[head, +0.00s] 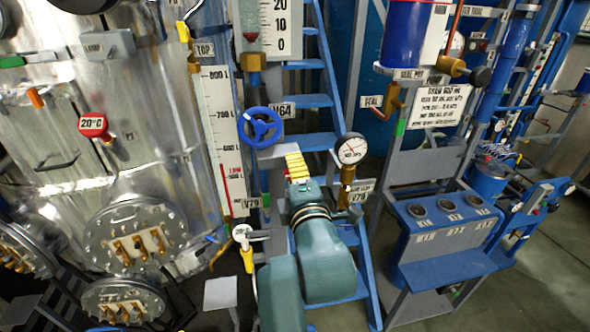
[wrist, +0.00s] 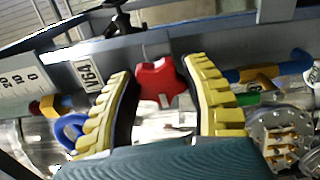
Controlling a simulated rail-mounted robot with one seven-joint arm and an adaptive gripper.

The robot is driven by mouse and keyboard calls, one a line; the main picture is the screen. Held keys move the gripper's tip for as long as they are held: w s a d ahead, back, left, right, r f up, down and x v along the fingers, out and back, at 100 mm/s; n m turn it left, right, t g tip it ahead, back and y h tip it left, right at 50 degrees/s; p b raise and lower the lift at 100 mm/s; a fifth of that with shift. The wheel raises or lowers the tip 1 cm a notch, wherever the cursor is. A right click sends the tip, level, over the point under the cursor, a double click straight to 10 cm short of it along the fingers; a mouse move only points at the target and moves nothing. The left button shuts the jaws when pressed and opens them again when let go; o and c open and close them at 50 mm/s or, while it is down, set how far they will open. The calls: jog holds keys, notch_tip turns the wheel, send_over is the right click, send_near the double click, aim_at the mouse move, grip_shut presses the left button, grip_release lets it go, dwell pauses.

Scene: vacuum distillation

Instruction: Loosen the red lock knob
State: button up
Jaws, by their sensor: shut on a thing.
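The red lock knob (wrist: 158,83) shows in the wrist view as a lobed red piece between my yellow ribbed fingers, below a grey rail. My gripper (wrist: 160,72) is shut on it, with a finger on each side. In the head view my gripper (head: 297,166) reaches up in front of the blue ladder, below the blue handwheel.
The blue handwheel (head: 260,127) and the level scale (head: 224,140) are left of my gripper. A round gauge (head: 351,148) on a brass fitting stands close on the right. The metal tank (head: 120,110) fills the left, and a blue console (head: 447,225) stands at right.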

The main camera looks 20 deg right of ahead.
jog(key=n, duration=0.4)
jog(key=shift+f+n+p, duration=0.2)
jog(key=shift+n+p, duration=0.1)
jog(key=shift+p, duration=0.1)
jog(key=n, duration=0.5)
jog(key=shift+p, duration=0.35)
jog(key=shift+f, duration=0.1)
jog(key=o, duration=0.9)
jog(key=shift+w+n, duration=0.1)
jog(key=shift+n, duration=0.2)
jog(key=o, duration=0.3)
jog(key=shift+r, duration=0.2)
jog(key=shift+o, duration=0.2)
jog(key=v, duration=1.2)
